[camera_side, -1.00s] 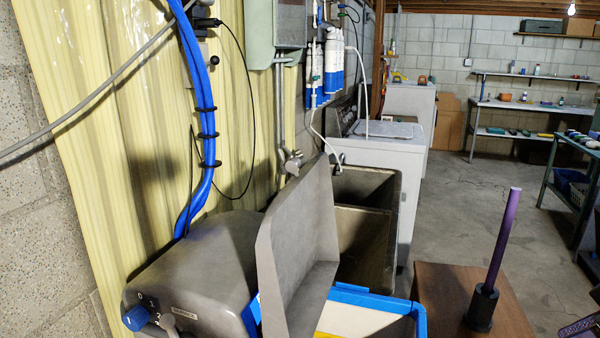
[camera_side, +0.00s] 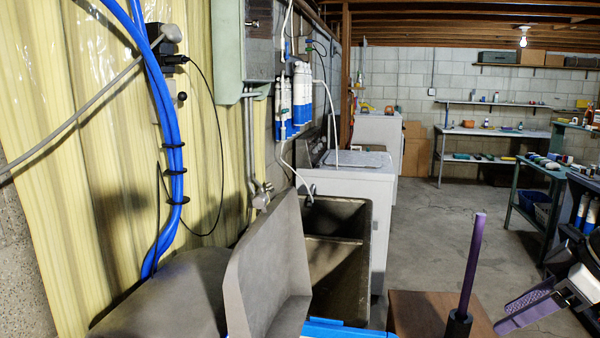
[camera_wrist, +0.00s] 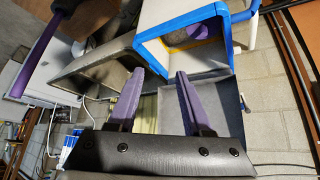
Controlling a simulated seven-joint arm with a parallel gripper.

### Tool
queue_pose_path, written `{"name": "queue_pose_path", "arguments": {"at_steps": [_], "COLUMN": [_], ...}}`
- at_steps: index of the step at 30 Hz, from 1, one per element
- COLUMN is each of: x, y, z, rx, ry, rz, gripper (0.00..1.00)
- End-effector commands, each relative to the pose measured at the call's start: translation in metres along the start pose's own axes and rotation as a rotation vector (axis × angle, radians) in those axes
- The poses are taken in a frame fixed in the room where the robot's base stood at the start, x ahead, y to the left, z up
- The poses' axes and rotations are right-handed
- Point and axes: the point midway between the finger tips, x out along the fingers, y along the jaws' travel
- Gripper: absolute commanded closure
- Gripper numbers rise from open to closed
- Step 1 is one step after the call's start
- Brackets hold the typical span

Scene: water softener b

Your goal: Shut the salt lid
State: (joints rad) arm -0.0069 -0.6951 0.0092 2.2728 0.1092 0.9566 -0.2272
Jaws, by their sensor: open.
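The salt lid (camera_side: 268,268) is a grey angled panel standing tilted up, open, at the right of the grey softener body (camera_side: 165,298) in the side view. Part of a blue rim (camera_side: 345,328) shows below it. In the wrist view the blue rim (camera_wrist: 190,68) frames the salt opening, and a grey panel (camera_wrist: 229,95) beside it looks like the lid. My gripper (camera_side: 510,318) is at the lower right of the side view, well apart from the lid. In the wrist view my gripper (camera_wrist: 157,77) has two purple fingers spread apart with nothing between them.
A purple rod on a black base (camera_side: 470,270) stands on a brown wooden box (camera_side: 418,310), between my gripper and the lid in the side view. A dark utility sink (camera_side: 345,250) is behind the lid. Blue hoses (camera_side: 165,130) hang at the left. Open floor (camera_side: 430,225) lies behind.

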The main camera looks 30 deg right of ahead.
Motion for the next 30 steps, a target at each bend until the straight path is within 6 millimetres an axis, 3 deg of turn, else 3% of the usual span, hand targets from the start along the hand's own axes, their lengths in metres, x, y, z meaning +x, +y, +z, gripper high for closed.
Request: {"name": "queue_pose_path", "arguments": {"at_steps": [1, 9, 14, 18, 23, 27, 30], "x": [-0.009, -0.044, -0.048, -0.037, -0.009, 0.014, 0.017], "y": [-0.003, -0.034, -0.059, -0.086, -0.110, -0.118, -0.121], "z": [-0.027, -0.168, -0.246, -0.303, -0.337, -0.338, -0.337], "rx": [-0.033, -0.226, -0.330, -0.399, -0.420, -0.425, -0.428], "ry": [0.030, 0.179, 0.257, 0.306, 0.307, 0.270, 0.265], "rz": [-0.023, -0.167, -0.258, -0.335, -0.395, -0.413, -0.417], "gripper": [0.50, 0.50, 0.50, 0.50, 0.50, 0.50, 0.50]}}
